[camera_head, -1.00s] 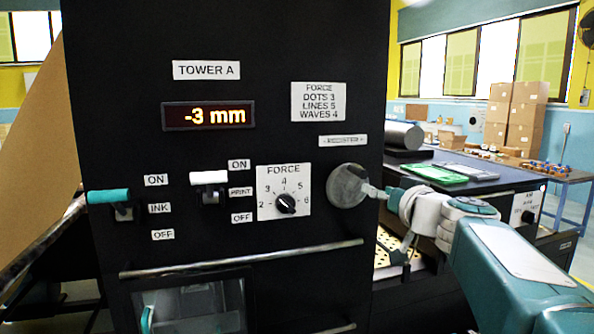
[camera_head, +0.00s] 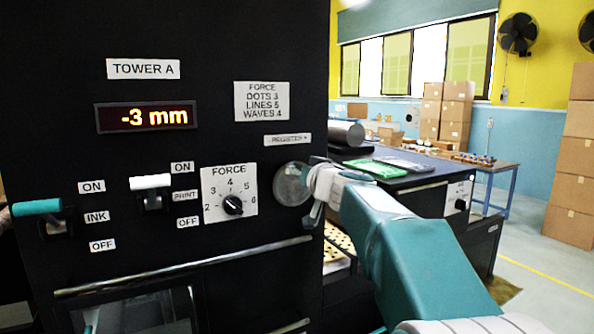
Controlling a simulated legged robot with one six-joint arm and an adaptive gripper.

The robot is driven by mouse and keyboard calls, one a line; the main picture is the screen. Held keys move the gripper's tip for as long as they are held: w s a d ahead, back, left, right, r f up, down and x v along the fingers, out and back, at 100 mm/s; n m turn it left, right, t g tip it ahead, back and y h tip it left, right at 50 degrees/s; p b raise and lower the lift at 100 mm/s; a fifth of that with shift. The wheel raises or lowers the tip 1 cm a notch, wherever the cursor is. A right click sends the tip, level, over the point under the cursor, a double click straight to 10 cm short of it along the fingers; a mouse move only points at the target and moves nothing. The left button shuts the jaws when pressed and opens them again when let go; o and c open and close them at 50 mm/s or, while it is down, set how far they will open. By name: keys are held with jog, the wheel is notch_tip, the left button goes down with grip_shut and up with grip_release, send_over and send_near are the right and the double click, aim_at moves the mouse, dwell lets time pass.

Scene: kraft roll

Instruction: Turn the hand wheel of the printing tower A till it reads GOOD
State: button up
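The black panel of tower A (camera_head: 230,40) fills the left and middle of the view. Its display (camera_head: 146,116) reads -3 mm in orange digits. The grey round hand wheel (camera_head: 291,184) sits at the panel's right edge, under the REGISTER label (camera_head: 288,139). My gripper (camera_head: 312,195) is at the wheel's right side, and its fingers are partly hidden by my wrist. I cannot tell whether it touches the wheel or how far its fingers are apart.
The teal ink lever (camera_head: 36,207), the white print lever (camera_head: 150,182) and the force knob (camera_head: 233,205) are left of the wheel. A metal bar (camera_head: 185,266) runs below them. A dark bench with a green item (camera_head: 375,168) stands behind my arm. Floor is free at right.

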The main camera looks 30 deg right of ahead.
jog(key=shift+d, duration=0.7)
grip_shut()
jog(key=shift+s+a, duration=0.1)
jog(key=shift+a, duration=0.3)
jog(key=shift+d+f+m, duration=0.1)
jog(key=shift+d+m, duration=0.2)
jog(key=shift+m, duration=0.2)
jog(key=d+f+m, duration=0.1)
jog(key=f+m, duration=0.2)
jog(key=m, duration=0.8)
jog(key=d+f+m, duration=0.2)
jog(key=f+m, duration=0.1)
jog(key=m, duration=0.8)
jog(key=shift+d+f+m, duration=0.3)
jog(key=shift+f+m, duration=0.05)
jog(key=shift+m, duration=0.05)
